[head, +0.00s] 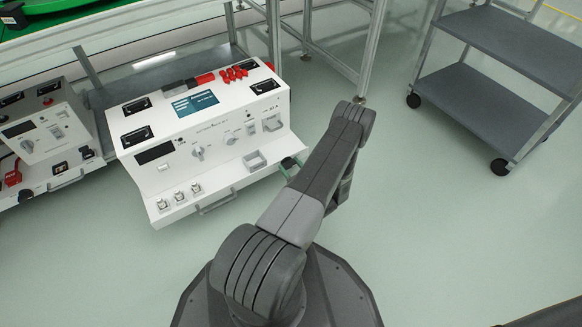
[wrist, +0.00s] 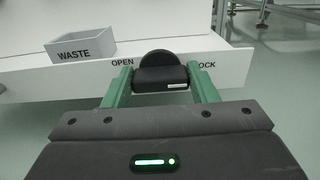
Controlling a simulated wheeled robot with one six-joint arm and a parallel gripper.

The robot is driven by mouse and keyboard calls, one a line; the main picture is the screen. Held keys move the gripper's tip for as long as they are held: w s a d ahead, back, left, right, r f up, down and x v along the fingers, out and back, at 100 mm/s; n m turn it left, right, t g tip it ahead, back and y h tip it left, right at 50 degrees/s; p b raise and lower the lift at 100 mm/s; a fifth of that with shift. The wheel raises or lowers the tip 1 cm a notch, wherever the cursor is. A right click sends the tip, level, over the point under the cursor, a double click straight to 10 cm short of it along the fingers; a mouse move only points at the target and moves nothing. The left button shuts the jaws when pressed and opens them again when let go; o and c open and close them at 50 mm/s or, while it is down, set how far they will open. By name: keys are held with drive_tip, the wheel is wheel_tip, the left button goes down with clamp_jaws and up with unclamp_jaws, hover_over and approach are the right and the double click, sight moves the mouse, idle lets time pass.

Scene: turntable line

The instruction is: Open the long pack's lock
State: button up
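The long pack (head: 215,140) is a white box with a sloped control face and a lower front ledge, left of centre in the head view. Its lock is a black knob (wrist: 160,74) on the front edge, between the printed words OPEN on the left and LOCK on the right. A white mark on the knob lies on its right side, toward LOCK. My gripper (wrist: 160,82) has its green fingers on both sides of the knob, seemingly touching it. In the head view my gripper (head: 290,168) is at the ledge's right end, partly hidden by my arm.
A grey WASTE bin (wrist: 82,46) stands on the ledge left of the knob. A second, grey-topped unit (head: 42,130) stands left of the pack. A dark two-shelf cart (head: 490,90) stands at the right. The floor between is clear.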

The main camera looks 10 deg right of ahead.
drive_tip(key=shift+n, duration=0.4)
drive_tip(key=n, duration=0.3)
drive_tip(key=shift+a+n, duration=0.1)
drive_tip(key=shift+n, duration=0.3)
drive_tip(key=n, duration=0.4)
drive_tip(key=shift+s+f, duration=0.1)
drive_tip(key=n, duration=0.5)
drive_tip(key=shift+a, duration=0.1)
drive_tip(key=n, duration=0.4)
drive_tip(key=shift+f, duration=0.15)
drive_tip(key=shift+n, duration=0.3)
drive_tip(key=o, duration=1)
